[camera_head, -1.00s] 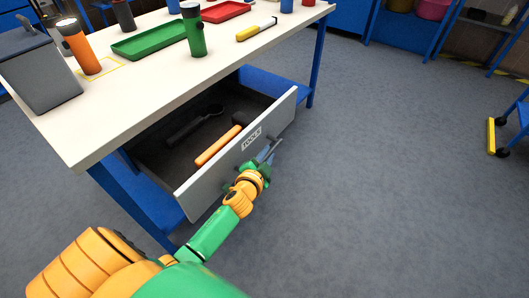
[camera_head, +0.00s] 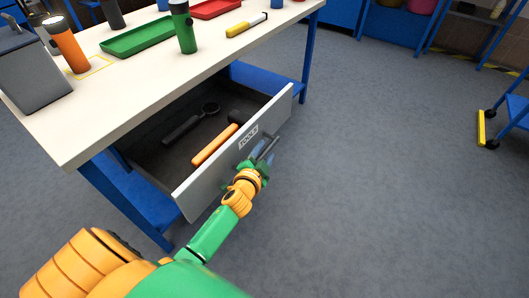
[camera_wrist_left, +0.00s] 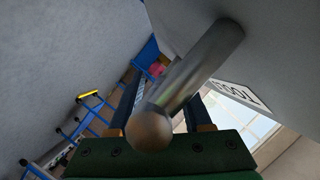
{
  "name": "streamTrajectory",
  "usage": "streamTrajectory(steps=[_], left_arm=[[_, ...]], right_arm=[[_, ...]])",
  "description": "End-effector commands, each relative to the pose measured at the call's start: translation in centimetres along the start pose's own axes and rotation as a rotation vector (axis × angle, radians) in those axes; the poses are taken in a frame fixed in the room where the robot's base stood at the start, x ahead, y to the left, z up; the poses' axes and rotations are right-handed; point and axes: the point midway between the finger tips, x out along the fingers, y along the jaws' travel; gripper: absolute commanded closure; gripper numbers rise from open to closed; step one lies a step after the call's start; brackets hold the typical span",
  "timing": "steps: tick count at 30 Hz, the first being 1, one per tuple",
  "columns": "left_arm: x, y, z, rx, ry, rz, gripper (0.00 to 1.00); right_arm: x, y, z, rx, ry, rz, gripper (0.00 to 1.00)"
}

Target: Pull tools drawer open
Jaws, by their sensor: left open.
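The grey tools drawer (camera_head: 200,181) stands pulled well out from under the workbench, with a TOOLS label (camera_head: 248,138) on its front. Its bar handle (camera_head: 269,148) sticks out in front of the label; in the left wrist view the metal bar (camera_wrist_left: 205,65) runs between the fingers. My left gripper (camera_head: 259,163) is at the handle, open, with its fingers on either side of the bar. I cannot tell whether they touch it. The dark wrench (camera_head: 185,128) and a hammer with an orange handle (camera_head: 214,146) lie inside. My right gripper is out of view.
The white workbench top (camera_head: 130,85) carries a green tray (camera_head: 135,38), a green flashlight (camera_head: 184,28), an orange flashlight (camera_head: 68,45) and a grey bin (camera_head: 35,75). Grey floor (camera_head: 370,190) in front and to the right is clear. A blue cart (camera_head: 510,125) stands far right.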

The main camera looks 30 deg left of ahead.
Motion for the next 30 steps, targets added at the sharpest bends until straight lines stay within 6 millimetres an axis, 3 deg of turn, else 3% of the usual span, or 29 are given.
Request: streamTrajectory(steps=[5,12,15,30], left_arm=[[-0.8,-0.1,-0.1,0.000,0.000,0.001,0.51],[-5.8,0.0,-0.1,-0.001,-0.001,0.002,0.51],[-6.9,0.0,0.0,-0.001,-0.001,0.001,0.51],[-7.1,0.0,0.0,0.000,0.000,0.000,0.51]], right_arm=[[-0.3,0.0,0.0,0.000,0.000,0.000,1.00],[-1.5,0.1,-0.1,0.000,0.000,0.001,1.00],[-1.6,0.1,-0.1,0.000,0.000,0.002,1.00],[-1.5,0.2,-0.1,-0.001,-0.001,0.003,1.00]])
